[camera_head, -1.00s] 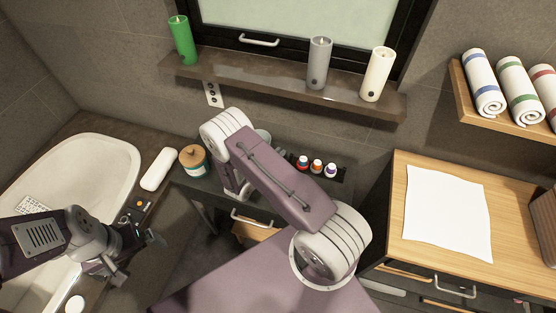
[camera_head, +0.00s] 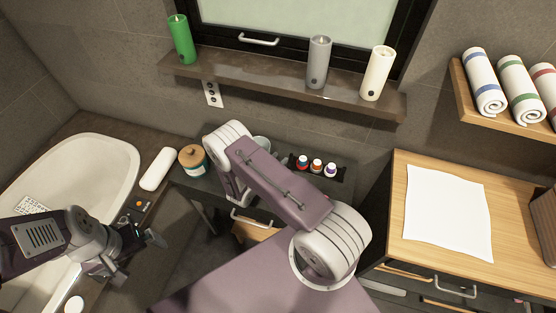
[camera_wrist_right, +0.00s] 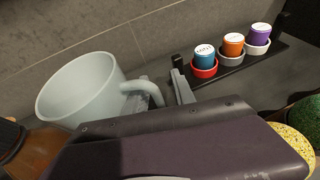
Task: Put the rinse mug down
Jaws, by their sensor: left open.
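The rinse mug (camera_wrist_right: 80,92) is pale grey-green and stands out at the left of the right wrist view, its open rim up and its handle to the right. In the head view only a bit of its rim (camera_head: 263,142) shows behind my right arm. My right gripper (camera_wrist_right: 168,92) is at the handle, one finger through the loop and one outside it, shut on it. In the head view my arm hides this gripper. I cannot tell whether the mug's base touches the counter (camera_head: 285,196). My left gripper (camera_head: 138,252) is open and empty by the bathtub.
A rack with several small colored-lid pots (camera_head: 316,167) is right of the mug. A wood-lidded jar (camera_head: 192,158) is to its left. Candles stand on the shelf (camera_head: 270,83) above. A wooden cabinet with a white cloth (camera_head: 447,215) is at the right.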

